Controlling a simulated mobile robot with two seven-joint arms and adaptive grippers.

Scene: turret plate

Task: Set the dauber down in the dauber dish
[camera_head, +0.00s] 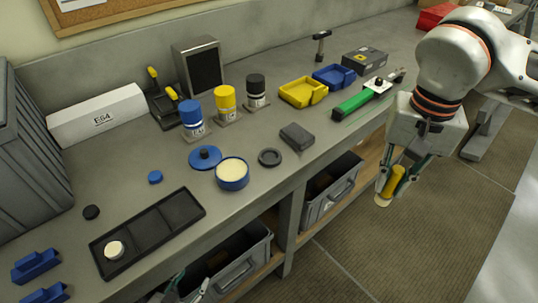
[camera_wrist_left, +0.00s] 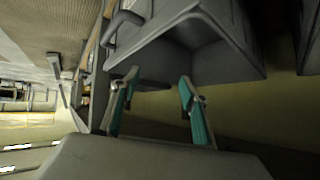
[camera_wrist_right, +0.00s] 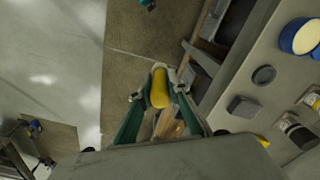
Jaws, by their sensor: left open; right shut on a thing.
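My right gripper (camera_head: 394,184) is shut on the dauber (camera_head: 398,176), which has a yellow handle and a pale head pointing down. It is held in the air off the bench's front edge, over the floor. The dauber also shows between the fingers in the right wrist view (camera_wrist_right: 160,88). A small black round dish (camera_head: 270,157), which looks like the dauber dish, sits empty on the bench, well left of the right gripper; it also shows in the right wrist view (camera_wrist_right: 264,75). My left gripper (camera_head: 186,289) is open and empty, low before the bench near a grey bin.
An open blue tin of cream paste (camera_head: 232,174) stands left of the dish, its lid (camera_head: 205,157) behind it. A dark grey block (camera_head: 297,136) lies right of the dish. Several capped bottles stand behind. A black tray (camera_head: 147,232) lies at the left.

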